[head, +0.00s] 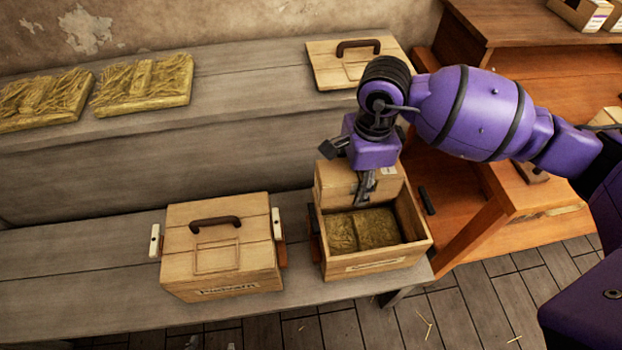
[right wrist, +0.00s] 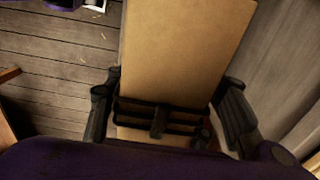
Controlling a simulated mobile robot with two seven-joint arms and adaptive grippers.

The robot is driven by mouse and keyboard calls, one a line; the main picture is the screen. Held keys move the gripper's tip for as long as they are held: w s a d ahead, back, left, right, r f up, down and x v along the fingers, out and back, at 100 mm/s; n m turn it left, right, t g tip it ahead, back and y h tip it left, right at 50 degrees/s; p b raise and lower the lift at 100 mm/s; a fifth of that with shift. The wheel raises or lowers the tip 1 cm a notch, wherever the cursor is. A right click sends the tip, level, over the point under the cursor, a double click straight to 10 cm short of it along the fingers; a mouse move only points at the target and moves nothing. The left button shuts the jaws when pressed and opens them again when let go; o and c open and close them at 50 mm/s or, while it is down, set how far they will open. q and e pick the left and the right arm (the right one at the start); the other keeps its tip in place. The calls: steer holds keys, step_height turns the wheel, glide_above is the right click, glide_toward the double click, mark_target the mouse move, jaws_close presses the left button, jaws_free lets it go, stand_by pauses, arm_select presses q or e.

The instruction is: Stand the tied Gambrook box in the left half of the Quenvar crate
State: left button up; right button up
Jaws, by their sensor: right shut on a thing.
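A brown cardboard box (head: 335,183), with dark ties across it in the right wrist view (right wrist: 185,55), is held between the fingers of my right gripper (head: 365,188). The box hangs at the back of an open wooden crate (head: 408,258); I cannot tell whether it touches the crate. Straw padding (head: 362,229) lies inside in two portions, left and right. The crate's front label is too small to read, and the box hides its back. The right gripper's fingers show on both sides of the box in the right wrist view (right wrist: 168,120). My left gripper is out of view.
A closed crate (head: 222,250) with a handled lid stands to the left on the bench. A loose handled lid (head: 322,62) and two straw pads (head: 145,84) lie on the back ledge. An orange wooden table (head: 462,215) stands close on the right.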

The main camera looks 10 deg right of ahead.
steer(key=f+m+b, duration=0.3)
steer(key=f+m, duration=0.3)
steer(key=f, duration=0.3)
steer(key=w+f+m+b, duration=0.1)
steer(key=f+m+b, duration=0.3)
steer(key=f, duration=0.5)
steer(key=w+f+m+b, duration=0.1)
steer(key=f+m+b, duration=0.2)
steer(key=f+m, duration=0.5)
steer(key=shift+w+a+f+b, duration=0.2)
steer(key=shift+a+f+b, duration=0.15)
steer(key=shift+a+f, duration=0.1)
step_height(320, 180, down, 3)
steer(key=b, duration=0.2)
steer(key=shift+f+b, duration=0.15)
steer(key=shift+b, duration=0.15)
steer(key=shift+d+f+b, duration=0.1)
steer(key=shift+f+b, duration=0.2)
steer(key=shift+f, duration=0.3)
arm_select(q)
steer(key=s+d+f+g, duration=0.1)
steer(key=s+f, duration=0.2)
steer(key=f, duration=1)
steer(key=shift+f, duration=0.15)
arm_select(e)
steer(key=shift+f, duration=0.25)
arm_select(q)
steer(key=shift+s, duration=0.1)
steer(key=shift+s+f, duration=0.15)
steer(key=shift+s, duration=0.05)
